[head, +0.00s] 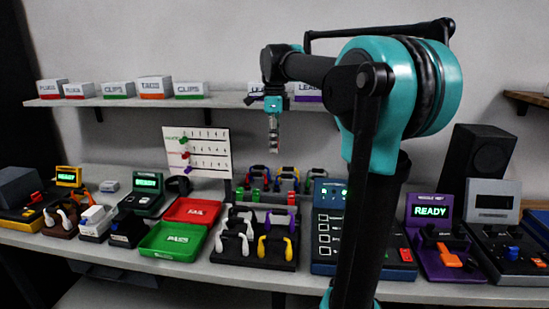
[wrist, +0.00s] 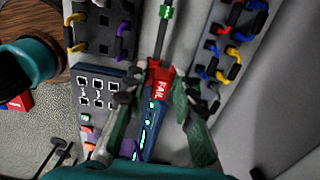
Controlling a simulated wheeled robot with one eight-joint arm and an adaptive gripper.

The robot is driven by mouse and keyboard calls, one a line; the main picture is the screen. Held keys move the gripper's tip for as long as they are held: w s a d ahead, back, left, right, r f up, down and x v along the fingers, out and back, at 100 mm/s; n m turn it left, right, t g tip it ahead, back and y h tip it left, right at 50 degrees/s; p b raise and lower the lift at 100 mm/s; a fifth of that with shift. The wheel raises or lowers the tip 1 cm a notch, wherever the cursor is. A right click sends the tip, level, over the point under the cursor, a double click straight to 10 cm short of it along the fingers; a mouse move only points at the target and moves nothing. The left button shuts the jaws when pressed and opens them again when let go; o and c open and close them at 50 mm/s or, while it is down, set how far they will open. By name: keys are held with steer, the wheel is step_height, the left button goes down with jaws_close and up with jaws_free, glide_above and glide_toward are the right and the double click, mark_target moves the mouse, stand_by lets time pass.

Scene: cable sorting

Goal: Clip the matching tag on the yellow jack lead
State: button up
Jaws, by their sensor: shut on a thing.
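The yellow jack lead (head: 277,246) lies at the front right of a black block on the bench. It also shows at the upper left of the wrist view (wrist: 73,32). My gripper (head: 274,147) hangs pointing down, well above the bench and behind the block. In the wrist view its fingers (wrist: 156,98) are shut on a red tag (wrist: 162,82) marked FAIL. Green tags (head: 253,195) and red tags (head: 291,198) sit on a rail behind the block. In the head view the held tag is too small to make out.
A blue tester (head: 324,228) stands right of the block. A red tray (head: 205,203) and a green PASS tray (head: 153,241) lie left of it. Coloured leads (head: 287,174) stand in a rack behind. A shelf (head: 215,102) with boxes runs along the wall.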

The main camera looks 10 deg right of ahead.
steer(key=shift+r, duration=2)
